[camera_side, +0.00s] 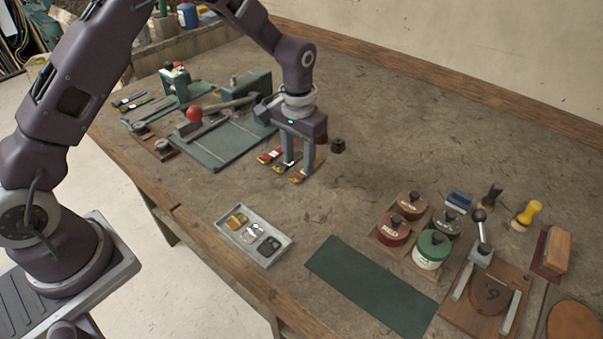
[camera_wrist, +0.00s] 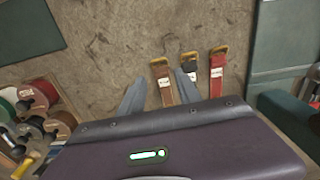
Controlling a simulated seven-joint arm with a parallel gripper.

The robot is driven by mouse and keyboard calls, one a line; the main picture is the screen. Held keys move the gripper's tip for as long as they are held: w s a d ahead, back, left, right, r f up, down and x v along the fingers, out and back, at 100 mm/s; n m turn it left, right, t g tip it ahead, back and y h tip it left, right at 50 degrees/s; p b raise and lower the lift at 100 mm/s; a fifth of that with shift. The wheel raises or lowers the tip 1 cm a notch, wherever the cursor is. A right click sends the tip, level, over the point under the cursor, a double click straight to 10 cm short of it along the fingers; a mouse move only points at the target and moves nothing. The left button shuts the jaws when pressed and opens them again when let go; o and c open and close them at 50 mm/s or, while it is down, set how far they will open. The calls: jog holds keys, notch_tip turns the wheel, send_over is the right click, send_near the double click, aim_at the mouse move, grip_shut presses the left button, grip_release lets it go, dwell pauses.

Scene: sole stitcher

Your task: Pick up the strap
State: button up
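Three short straps with brass-coloured buckles lie side by side on the bench. They are a red strap (camera_side: 268,156), a black strap (camera_side: 283,167) and a brown strap (camera_side: 298,178). My gripper (camera_side: 298,166) points down over them, its fingers apart. In the wrist view my gripper (camera_wrist: 160,80) has one finger on each side of the brown strap (camera_wrist: 164,88). The black strap (camera_wrist: 190,70) is just right of the right finger, and the red strap (camera_wrist: 217,72) is farther right. I cannot tell how far the fingertips are above the bench. The fingers partly hide the straps in the side view.
A dark knob-like piece (camera_side: 337,145) stands right of my gripper. A green-based press (camera_side: 222,145) with a red-knobbed lever is at left. A grey tray (camera_side: 275,257) of buckles is nearer. Lidded tins (camera_side: 432,250) and a green mat (camera_side: 370,287) are at right.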

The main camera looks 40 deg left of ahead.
aim_at(298, 174)
notch_tip(298, 174, down, 4)
jog(key=shift+a+r, duration=0.1)
jog(key=shift+r, duration=0.05)
grip_shut()
jog(key=shift+w+r, duration=0.1)
jog(key=shift+r, duration=0.05)
